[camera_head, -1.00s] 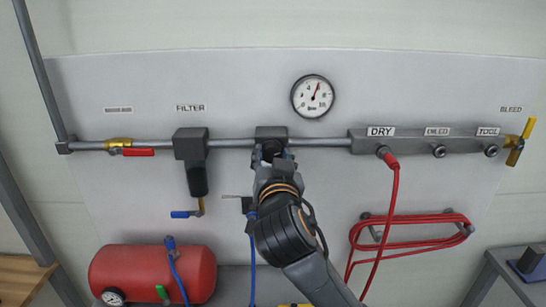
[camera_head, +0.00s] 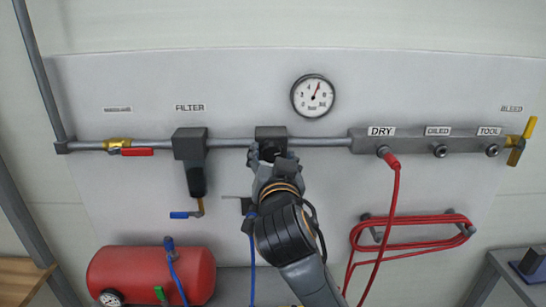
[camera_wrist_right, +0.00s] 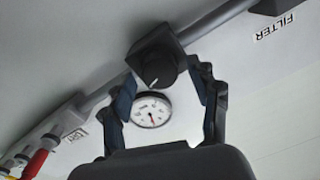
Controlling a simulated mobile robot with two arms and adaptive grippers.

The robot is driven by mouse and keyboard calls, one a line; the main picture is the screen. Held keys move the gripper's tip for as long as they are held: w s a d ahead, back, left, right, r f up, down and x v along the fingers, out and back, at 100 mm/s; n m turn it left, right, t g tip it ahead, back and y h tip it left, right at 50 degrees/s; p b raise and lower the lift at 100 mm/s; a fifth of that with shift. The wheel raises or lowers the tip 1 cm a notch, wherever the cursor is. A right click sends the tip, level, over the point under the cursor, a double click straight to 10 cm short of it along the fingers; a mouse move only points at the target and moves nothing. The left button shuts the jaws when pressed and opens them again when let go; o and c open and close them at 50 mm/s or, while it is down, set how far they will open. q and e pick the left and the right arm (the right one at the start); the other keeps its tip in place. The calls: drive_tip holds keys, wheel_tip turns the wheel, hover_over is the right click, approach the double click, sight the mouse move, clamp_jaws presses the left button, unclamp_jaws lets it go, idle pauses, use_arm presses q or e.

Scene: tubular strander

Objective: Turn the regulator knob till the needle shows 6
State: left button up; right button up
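The regulator (camera_head: 271,133) is a dark block on the grey pipe, with a round black knob that shows in the wrist view (camera_wrist_right: 153,70). My right gripper (camera_wrist_right: 165,80) is open, with one finger on each side of the knob; a gap shows on the right side. In the head view my right gripper (camera_head: 270,154) covers most of the knob. The pressure gauge (camera_head: 313,96) is white with a red needle pointing up and slightly right, close to where 6 lies; it also shows in the wrist view (camera_wrist_right: 151,110). My left gripper is out of view.
A filter (camera_head: 190,145) hangs left of the regulator. A manifold (camera_head: 420,141) with a red hose (camera_head: 394,195) plugged in at DRY runs to the right. A red tank (camera_head: 150,273) sits below left. A blue hose (camera_head: 252,265) hangs beside my right arm.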

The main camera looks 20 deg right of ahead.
drive_tip(key=v, duration=0.7)
drive_tip(key=shift+s, duration=0.25)
idle(3.3)
